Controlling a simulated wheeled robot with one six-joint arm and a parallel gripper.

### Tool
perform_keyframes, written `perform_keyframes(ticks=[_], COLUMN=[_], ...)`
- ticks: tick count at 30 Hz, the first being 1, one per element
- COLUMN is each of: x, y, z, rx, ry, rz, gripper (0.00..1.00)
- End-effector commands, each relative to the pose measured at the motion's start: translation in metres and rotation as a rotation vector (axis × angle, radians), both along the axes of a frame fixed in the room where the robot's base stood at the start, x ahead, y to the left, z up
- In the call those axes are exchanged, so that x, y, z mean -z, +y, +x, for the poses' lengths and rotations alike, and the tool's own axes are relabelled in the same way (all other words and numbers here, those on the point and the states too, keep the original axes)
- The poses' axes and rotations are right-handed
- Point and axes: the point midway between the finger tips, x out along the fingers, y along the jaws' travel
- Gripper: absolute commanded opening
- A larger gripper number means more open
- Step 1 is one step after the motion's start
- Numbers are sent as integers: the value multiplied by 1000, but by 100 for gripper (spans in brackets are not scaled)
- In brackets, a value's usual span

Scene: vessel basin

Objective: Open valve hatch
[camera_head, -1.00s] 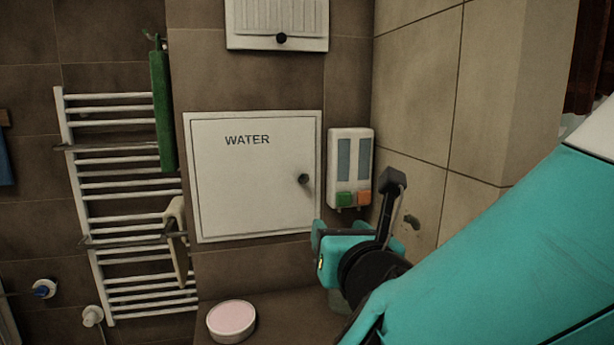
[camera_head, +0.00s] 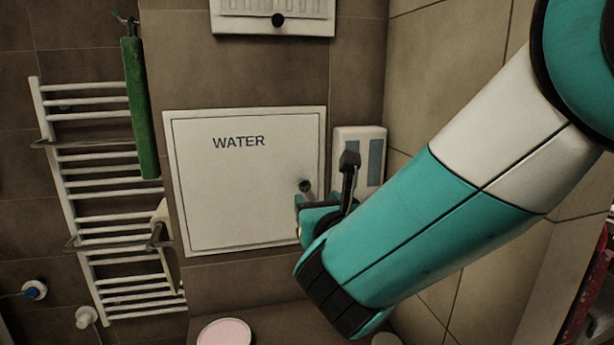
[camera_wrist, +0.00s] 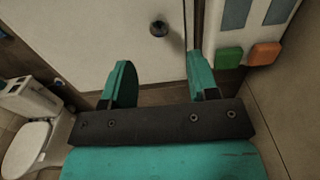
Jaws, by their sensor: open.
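The valve hatch is a white square door (camera_head: 235,200) marked WATER, set in the brown tiled wall and shut in its frame. Its dark round knob (camera_head: 305,186) sits near the right edge. In the wrist view the hatch (camera_wrist: 90,45) fills the upper left, and the knob (camera_wrist: 158,28) is beyond the fingertips, between their lines. My gripper (camera_head: 318,204) is just below and right of the knob in the head view, partly hidden by my arm. In the wrist view my gripper (camera_wrist: 160,75) is open and empty, apart from the knob.
A soap dispenser (camera_head: 358,155) hangs right of the hatch; its green and orange buttons (camera_wrist: 229,57) show in the wrist view. A towel radiator (camera_head: 105,190) with a green towel (camera_head: 141,108) stands left. A vent panel (camera_head: 272,18) is above. A pink-topped round dish (camera_head: 225,332) is below.

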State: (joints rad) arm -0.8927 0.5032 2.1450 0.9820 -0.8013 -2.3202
Motion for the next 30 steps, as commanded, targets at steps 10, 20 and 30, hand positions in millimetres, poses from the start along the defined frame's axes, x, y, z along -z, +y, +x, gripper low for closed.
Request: perform_keyframes(ticks=[10, 20, 30], x=[-3, 0, 0], y=[21, 28, 29], z=[70, 91, 91], rx=[-1, -4, -4], ry=[1, 0, 0], rz=[2, -1, 0], gripper=[54, 54, 25])
